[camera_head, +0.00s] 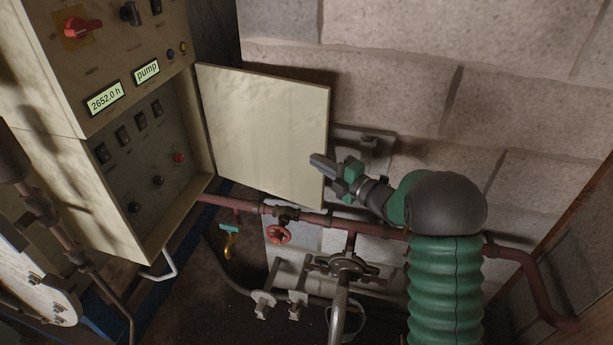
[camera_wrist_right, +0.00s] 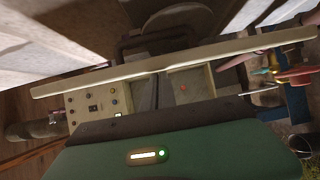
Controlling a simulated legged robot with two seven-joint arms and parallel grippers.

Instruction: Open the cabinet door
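The cabinet (camera_head: 145,170) stands at the left in the head view, with its lower compartment uncovered. Its cream door (camera_head: 265,130) stands swung wide open to the right, towards the block wall. In the right wrist view the door (camera_wrist_right: 190,58) shows nearly edge-on as a long pale bar. The cabinet's switch panel (camera_wrist_right: 98,104) shows behind it. My right gripper (camera_head: 318,162) is at the door's free right edge, its tips overlapping the door in the picture. Contact cannot be told. Its fingers show as one narrow dark shape, so their gap is unclear. My left gripper is out of view.
Red pipes (camera_head: 385,230) with a red valve wheel (camera_head: 278,234) run below the door. A grey handwheel valve (camera_head: 342,265) stands nearer. The block wall (camera_head: 420,80) is close behind the door. A metal flange (camera_head: 40,285) is at lower left.

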